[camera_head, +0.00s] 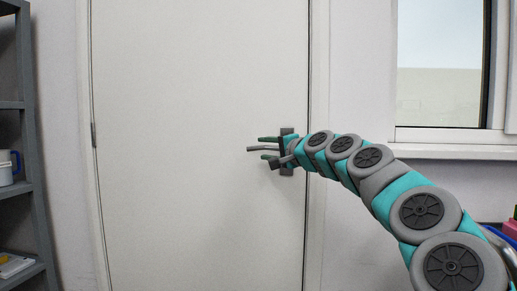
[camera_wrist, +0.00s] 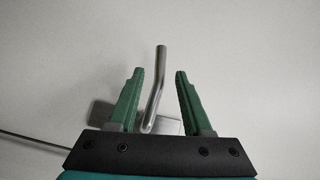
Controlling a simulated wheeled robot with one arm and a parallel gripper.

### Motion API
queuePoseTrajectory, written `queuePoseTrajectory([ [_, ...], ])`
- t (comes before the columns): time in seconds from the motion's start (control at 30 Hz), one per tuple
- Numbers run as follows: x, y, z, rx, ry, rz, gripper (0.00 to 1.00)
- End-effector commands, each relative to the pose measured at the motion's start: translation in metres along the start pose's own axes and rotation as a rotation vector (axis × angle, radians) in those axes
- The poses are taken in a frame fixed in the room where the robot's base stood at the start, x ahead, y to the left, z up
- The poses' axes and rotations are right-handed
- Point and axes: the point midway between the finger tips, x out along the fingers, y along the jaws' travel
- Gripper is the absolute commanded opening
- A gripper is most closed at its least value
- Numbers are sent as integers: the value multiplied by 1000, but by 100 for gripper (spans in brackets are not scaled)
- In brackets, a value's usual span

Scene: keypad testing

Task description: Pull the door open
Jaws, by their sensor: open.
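The white door (camera_head: 190,90) fills the middle of the head view and looks closed in its frame. My gripper (camera_head: 268,148) is at the handle with one finger above the lever and one below. In the wrist view, the lever (camera_wrist: 158,85) runs between the two green fingers of my gripper (camera_wrist: 160,75), with space on both sides. The fingers are open and appear not to touch the lever.
A grey shelf (camera_head: 38,130) with a mug (camera_head: 8,167) stands at the left. A window (camera_head: 440,70) with a white sill (camera_head: 455,152) is right of the door. Hinges (camera_head: 93,135) show on the door's left edge. Some coloured items are at the lower right edge.

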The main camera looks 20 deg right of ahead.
Motion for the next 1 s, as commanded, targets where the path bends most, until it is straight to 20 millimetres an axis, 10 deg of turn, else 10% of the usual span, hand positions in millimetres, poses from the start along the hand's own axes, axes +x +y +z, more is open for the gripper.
queuePoseTrajectory([
  [0.67, 40, 0, 1, -2, -2, 1, 50],
  [1.0, 40, 0, 1, -2, -2, 1, 14],
])
